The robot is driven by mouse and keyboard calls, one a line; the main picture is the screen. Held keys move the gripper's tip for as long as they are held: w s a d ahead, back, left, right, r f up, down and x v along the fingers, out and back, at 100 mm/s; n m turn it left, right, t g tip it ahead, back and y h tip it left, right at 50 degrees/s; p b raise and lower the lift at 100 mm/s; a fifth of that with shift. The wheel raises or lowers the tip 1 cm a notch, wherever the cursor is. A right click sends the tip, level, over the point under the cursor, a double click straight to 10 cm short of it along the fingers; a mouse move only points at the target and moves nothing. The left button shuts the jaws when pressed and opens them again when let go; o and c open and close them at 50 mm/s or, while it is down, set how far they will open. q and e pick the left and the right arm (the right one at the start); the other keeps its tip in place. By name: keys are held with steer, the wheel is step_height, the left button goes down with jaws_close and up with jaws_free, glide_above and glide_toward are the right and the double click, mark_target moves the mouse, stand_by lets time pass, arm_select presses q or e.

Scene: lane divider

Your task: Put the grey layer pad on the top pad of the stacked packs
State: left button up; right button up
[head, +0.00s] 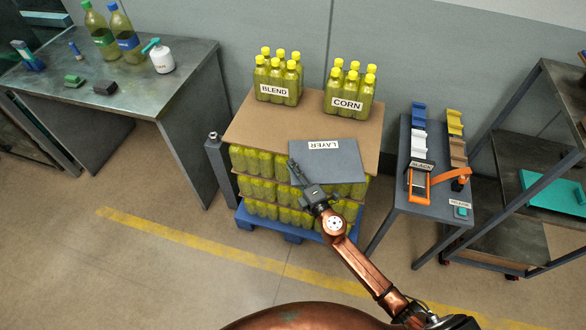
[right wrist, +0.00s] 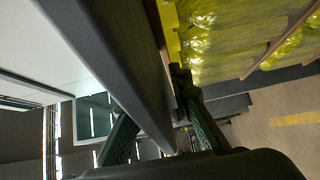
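My right gripper (head: 300,178) is shut on the grey pad's front left corner. In the right wrist view the pad (right wrist: 110,65) runs between the two fingers (right wrist: 158,125). The stacked packs (head: 262,187) of yellow bottles stand below on a blue pallet (head: 262,225). My left gripper is not in view.
Two bottle packs, BLEND (head: 278,80) and CORN (head: 349,92), stand at the back of the brown pad. A dark post (head: 221,170) is left of the stack. A small table (head: 420,205) with an orange tool stands right. A workbench (head: 140,95) is left.

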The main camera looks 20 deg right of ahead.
steer(key=shift+o, duration=0.6)
steer(key=shift+r, duration=0.25)
steer(key=s+d, duration=0.2)
steer(key=s, duration=0.9)
steer(key=shift+s+d, duration=0.15)
steer(key=shift+s, duration=0.25)
